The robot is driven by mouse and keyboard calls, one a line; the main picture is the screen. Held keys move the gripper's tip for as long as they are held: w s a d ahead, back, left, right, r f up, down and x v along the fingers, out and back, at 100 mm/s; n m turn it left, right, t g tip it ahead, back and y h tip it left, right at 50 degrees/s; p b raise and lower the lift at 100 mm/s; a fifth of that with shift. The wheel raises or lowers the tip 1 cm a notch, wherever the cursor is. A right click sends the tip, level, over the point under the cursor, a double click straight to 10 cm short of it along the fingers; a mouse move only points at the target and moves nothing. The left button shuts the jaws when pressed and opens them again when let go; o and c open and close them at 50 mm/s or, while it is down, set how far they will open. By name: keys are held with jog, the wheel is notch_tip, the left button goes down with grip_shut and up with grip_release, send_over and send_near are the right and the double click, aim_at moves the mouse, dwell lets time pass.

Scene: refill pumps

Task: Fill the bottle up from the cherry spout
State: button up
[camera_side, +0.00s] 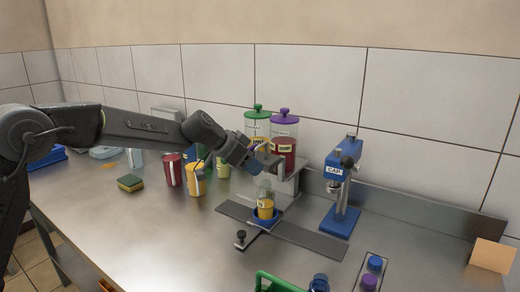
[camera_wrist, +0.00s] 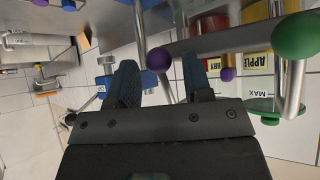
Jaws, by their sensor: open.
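In the side view a small bottle (camera_side: 265,190), clear above and yellow below, stands upright in a blue holder (camera_side: 254,221) on the counter rail, under the dispensers. The cherry dispenser (camera_side: 284,145) has a purple lid and red contents. The apple dispenser (camera_side: 257,127) beside it has a green lid. My gripper (camera_side: 262,164) is open in front of the dispensers, above the bottle. In the wrist view the purple knob (camera_wrist: 158,60) appears between the fingers of my gripper (camera_wrist: 160,84), with no clear contact. The green knob (camera_wrist: 297,36) is to the right. The bottle is not clear there.
A blue cap press (camera_side: 341,190) stands right of the rail (camera_side: 312,240). Red (camera_side: 172,170) and yellow (camera_side: 196,180) cups and a sponge (camera_side: 130,183) are at left. A green crate (camera_side: 285,283) and loose caps (camera_side: 375,263) are in front. The front-left counter is clear.

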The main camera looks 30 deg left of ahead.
jog(key=shift+c, duration=0.3)
jog(key=c, duration=0.6)
jog(key=shift+s+f, duration=0.1)
jog(key=shift+f, duration=2.55)
jog(key=shift+f, duration=0.1)
